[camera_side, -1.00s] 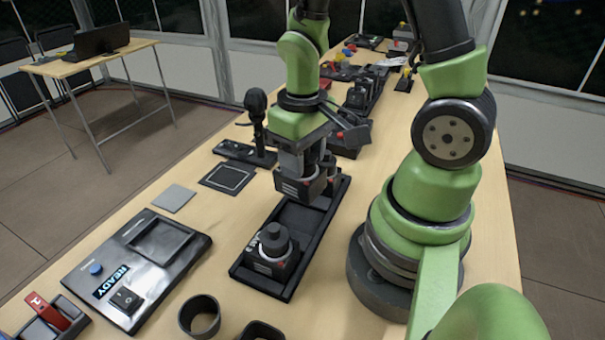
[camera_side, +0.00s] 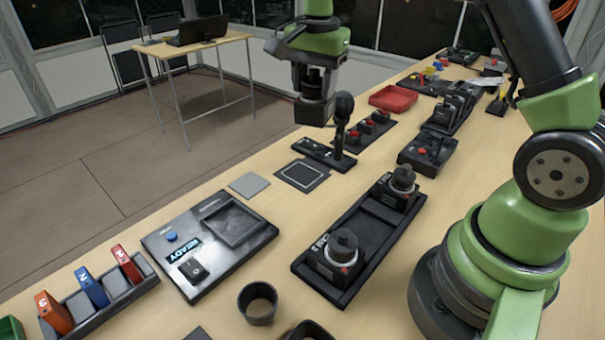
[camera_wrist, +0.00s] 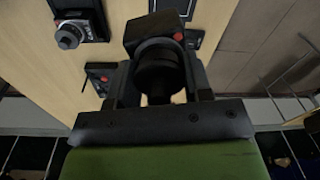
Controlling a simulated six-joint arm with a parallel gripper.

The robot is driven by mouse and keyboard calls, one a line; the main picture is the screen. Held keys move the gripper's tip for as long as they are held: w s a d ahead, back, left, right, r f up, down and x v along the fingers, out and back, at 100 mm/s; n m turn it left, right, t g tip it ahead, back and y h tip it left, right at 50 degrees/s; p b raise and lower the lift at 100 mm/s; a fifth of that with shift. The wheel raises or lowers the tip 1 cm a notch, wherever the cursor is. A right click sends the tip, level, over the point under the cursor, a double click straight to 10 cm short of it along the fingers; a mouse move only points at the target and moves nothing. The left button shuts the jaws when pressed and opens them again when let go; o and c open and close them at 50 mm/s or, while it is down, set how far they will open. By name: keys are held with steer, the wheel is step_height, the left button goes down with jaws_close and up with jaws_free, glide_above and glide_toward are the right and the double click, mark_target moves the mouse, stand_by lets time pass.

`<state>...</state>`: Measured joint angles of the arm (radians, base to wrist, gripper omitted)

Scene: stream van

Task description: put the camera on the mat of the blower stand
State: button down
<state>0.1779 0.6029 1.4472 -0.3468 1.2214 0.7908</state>
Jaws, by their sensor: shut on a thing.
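In the side view my gripper (camera_side: 313,88) is high over the far left side of the table, shut on a black camera (camera_side: 314,112). In the wrist view the held camera (camera_wrist: 138,32), with a red button, has its round lens (camera_wrist: 160,65) between my fingers. The blower stand (camera_side: 342,112), a black bulb on a stem, stands just right of the held camera in the picture. A dark square mat with a pale outline (camera_side: 302,175) lies in front of its base, empty. Whether the camera is above the mat cannot be told from the side view.
Two other cameras (camera_side: 343,255) (camera_side: 402,187) sit in a long black tray (camera_side: 372,222). A grey square pad (camera_side: 249,185) and a READY panel (camera_side: 210,243) lie at left. A red tray (camera_side: 393,98), red-button panel (camera_side: 370,128) and joystick box (camera_side: 428,153) are behind. A cup (camera_side: 257,303) stands in front.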

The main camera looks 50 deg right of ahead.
steer(key=w+m, duration=0.1)
steer(key=w+r+m, duration=0.2)
steer(key=shift+d, duration=0.3)
glide_above(303, 177)
steer(key=shift+m, duration=0.3)
step_height(303, 177, down, 18)
steer(key=shift+r, duration=0.15)
steer(key=c, duration=0.5)
jaws_free()
steer(key=shift+c, duration=0.2)
